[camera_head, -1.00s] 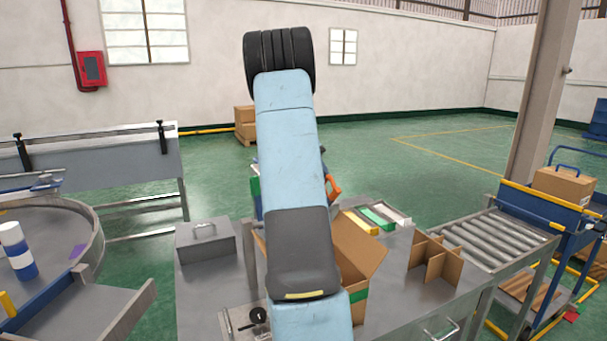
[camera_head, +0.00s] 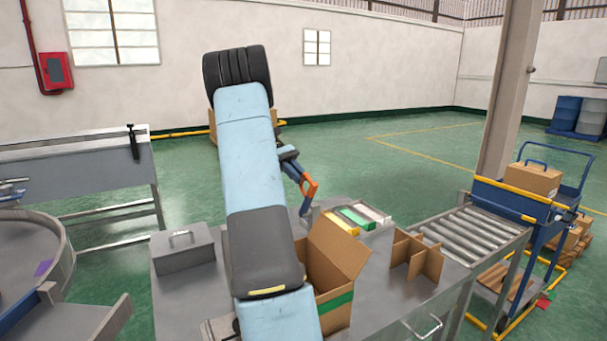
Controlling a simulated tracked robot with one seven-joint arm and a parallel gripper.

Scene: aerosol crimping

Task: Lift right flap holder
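An open cardboard box (camera_head: 338,255) stands on the grey metal table in front of me, flaps raised, with a green band on its near side. My light-blue arm rises in front of its left part and hides it. I cannot make out a right flap holder for certain. A blue item with an orange handle (camera_head: 309,187) shows just right of my arm, behind the box; its lower part meets the table's far edge.
A grey lidded case (camera_head: 183,247) sits left of my arm. A roller conveyor (camera_head: 468,240) and a blue cart (camera_head: 530,195) are farther right.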

